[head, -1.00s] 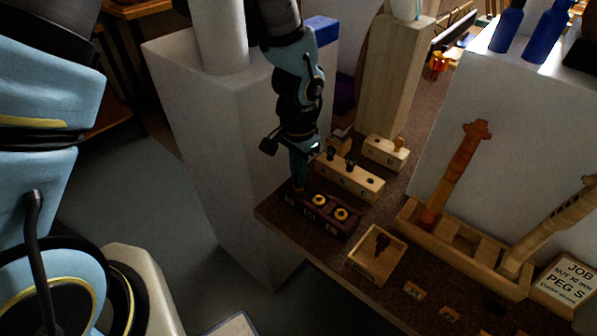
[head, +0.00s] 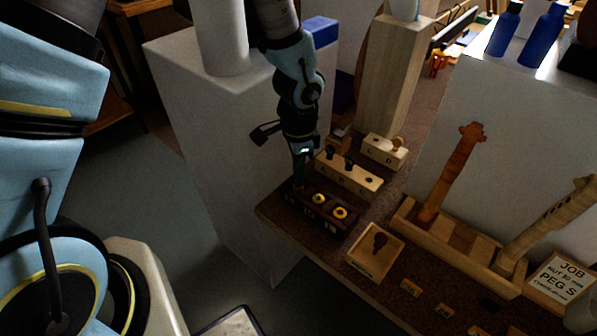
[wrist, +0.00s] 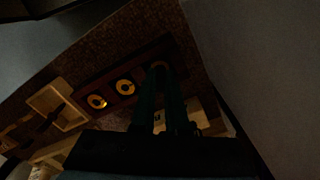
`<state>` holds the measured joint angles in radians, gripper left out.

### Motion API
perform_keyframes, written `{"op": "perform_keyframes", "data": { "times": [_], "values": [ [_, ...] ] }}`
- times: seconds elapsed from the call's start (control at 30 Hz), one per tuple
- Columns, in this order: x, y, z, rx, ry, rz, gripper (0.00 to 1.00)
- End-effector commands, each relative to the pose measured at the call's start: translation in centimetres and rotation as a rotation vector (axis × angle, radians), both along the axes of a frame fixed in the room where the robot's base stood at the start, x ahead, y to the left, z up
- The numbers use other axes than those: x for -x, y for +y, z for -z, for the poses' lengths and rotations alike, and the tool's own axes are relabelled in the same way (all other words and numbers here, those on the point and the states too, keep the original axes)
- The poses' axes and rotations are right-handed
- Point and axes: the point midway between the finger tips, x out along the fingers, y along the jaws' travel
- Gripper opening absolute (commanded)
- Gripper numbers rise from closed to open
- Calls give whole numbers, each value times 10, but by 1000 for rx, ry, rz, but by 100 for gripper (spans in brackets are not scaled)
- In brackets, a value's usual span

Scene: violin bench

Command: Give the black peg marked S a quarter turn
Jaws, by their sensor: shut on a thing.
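A dark wooden block (head: 318,212) stands near the left end of the bench, with two yellow rings in its top. It also shows in the wrist view (wrist: 103,82), with a darker third seat at its end. My gripper (head: 299,184) points down over that end of the block, at its left in the head view. Its dark fingers (wrist: 158,76) are shut on a dark thing at the third seat, which I take to be the black peg. The fingers hide nearly all of it, and I cannot read an S on it.
A pale block (head: 347,176) with two black pegs stands close behind. Another pale block (head: 383,152) holds a brown peg. A shallow tray (head: 362,268) with a dark item lies to the right. A wooden cradle (head: 462,250) with two necks and a job card (head: 562,280) stand farther right.

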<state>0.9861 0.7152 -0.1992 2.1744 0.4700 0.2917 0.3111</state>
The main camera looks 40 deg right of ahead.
Motion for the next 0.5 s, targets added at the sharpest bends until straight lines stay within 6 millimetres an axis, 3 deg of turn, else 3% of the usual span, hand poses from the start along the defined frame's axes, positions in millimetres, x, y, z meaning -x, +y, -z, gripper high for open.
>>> {"op": "perform_keyframes", "data": {
  "times": [0.2,0.47,0.5],
  "values": [
    [0,0,-1,-1,2,176,0],
    [0,0,0,0,1,200,0],
    [0,0,0,0,1,199,16]
  ]
}}
